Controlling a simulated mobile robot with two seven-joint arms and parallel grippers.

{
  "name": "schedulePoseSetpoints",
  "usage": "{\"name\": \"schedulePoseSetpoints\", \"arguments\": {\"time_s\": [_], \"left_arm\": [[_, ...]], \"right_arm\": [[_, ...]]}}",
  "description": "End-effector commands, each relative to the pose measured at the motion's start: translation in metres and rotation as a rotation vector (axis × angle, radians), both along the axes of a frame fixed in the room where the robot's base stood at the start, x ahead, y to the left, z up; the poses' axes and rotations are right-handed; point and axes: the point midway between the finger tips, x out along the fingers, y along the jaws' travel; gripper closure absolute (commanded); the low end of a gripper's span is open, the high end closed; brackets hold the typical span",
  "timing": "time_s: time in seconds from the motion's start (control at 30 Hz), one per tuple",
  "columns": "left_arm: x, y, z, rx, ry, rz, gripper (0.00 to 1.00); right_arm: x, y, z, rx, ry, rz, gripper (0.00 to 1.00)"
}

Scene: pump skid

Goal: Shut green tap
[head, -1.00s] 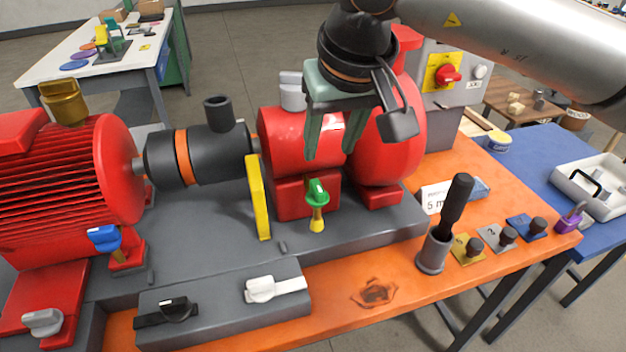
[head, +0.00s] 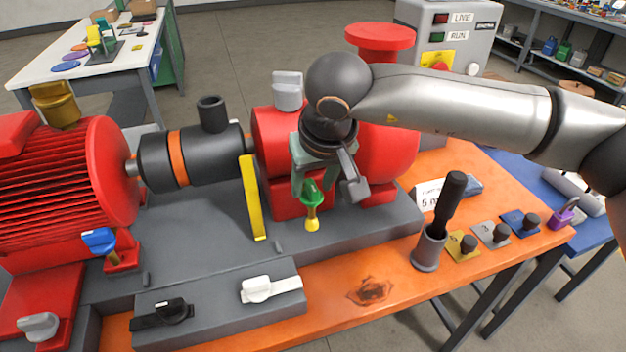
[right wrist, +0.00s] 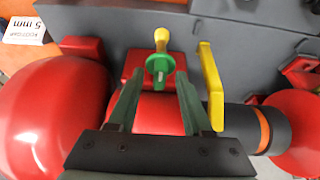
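The green tap (head: 312,194) sits low on the front of the red pump, with a yellow end below its green handle. In the right wrist view the tap (right wrist: 160,64) shows its narrow handle roughly in line with the yellow end. My right gripper (head: 309,184) is at the tap from above and behind. In the right wrist view my right gripper (right wrist: 159,76) is open, one finger on each side of the green handle. I see no clear contact, and nothing is gripped. My left gripper is in no view.
A yellow upright plate (head: 252,198) stands close left of the tap. A blue tap (head: 100,241), a white switch handle (head: 258,289) and a black one (head: 170,311) are nearby. A dark cup with a black-handled tool (head: 428,248) stands right on the orange bench (head: 335,312).

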Motion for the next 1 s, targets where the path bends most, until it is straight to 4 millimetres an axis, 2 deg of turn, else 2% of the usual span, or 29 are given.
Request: {"name": "schedulePoseSetpoints", "arguments": {"time_s": [0.07, 0.43, 1.0], "left_arm": [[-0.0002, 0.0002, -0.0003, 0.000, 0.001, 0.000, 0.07], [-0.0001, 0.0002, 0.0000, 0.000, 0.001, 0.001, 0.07], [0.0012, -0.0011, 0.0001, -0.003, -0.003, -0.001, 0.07]], "right_arm": [[-0.0001, 0.0000, 0.0002, 0.000, 0.000, 0.000, 0.58], [-0.0002, -0.0002, 0.0005, 0.000, 0.000, 0.000, 0.99], [-0.0002, 0.0002, 0.0003, 0.000, 0.000, -0.023, 1.00]]}}
